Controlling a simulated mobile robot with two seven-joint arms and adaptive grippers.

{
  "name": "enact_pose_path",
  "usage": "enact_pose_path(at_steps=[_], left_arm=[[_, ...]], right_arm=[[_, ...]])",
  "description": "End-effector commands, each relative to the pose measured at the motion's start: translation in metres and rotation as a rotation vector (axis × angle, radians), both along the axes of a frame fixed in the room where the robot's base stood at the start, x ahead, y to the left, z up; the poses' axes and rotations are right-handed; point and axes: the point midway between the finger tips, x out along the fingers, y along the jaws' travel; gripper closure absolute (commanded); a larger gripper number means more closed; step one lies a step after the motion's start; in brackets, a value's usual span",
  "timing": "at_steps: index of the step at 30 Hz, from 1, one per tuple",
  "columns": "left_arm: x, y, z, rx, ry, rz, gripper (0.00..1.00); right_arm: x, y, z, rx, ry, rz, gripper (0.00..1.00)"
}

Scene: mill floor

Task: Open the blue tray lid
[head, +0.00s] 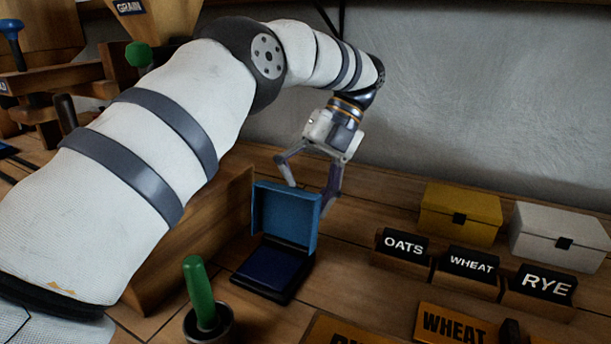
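The blue tray (273,268) sits on the wooden bench left of centre, with a dark base and a dark blue inside. Its blue lid (285,218) stands up roughly vertical along the back edge, so the tray is open. My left gripper (309,192) points down at the lid's upper right part, with its fingers spread apart. The fingertips are partly hidden behind the lid, and I cannot tell whether they touch it. Nothing shows held between them. My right gripper is not in view.
A green-handled tool (201,293) stands in a dark cup in front of the tray. Label blocks OATS (403,243), WHEAT (471,262) and RYE (546,284) stand right, before a yellow box (460,214) and a white box (558,236). A wall closes the back.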

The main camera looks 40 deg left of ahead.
Motion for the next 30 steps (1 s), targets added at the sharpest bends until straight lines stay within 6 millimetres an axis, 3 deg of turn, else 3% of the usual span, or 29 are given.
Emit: enact_pose_path(at_steps=[25, 30], left_arm=[[0.000, -0.004, 0.011, -0.005, -0.018, -0.005, 0.61], [0.009, -0.004, 0.013, 0.006, -0.061, -0.005, 0.61]], right_arm=[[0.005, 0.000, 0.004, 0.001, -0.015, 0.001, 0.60], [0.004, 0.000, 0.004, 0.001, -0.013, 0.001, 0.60]])
